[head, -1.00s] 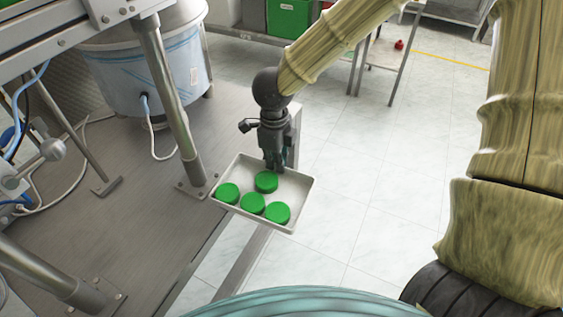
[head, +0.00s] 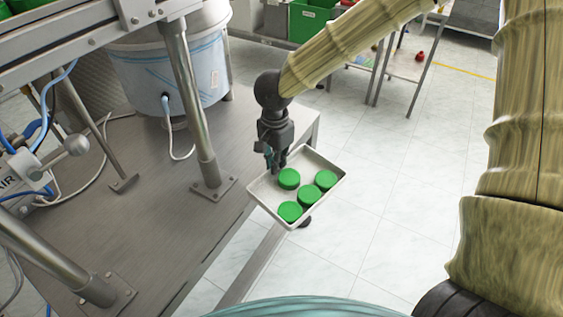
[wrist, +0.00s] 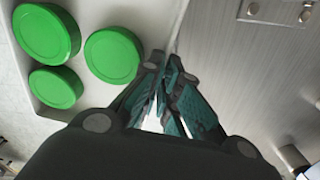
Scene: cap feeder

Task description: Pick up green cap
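Several round green caps (head: 289,179) lie in a white shallow tray (head: 268,202), one beside my gripper and the others in a row along the far side from it. My gripper (head: 276,170) is at the middle of one long side of the tray, its fingers closed together on the tray's rim. In the wrist view the rim of the tray (wrist: 150,15) runs down to my fingertips (wrist: 167,62), which are close together. Three caps show there, the closest one (wrist: 113,55) just left of the fingers and not between them. The tray's underside is hidden.
The metal table (head: 160,235) lies to the left, with steel posts (head: 190,100) and a large round bowl (head: 165,75). The tray overhangs its right edge. Open tiled floor (head: 400,190) lies to the right; a small side table (head: 405,65) stands behind.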

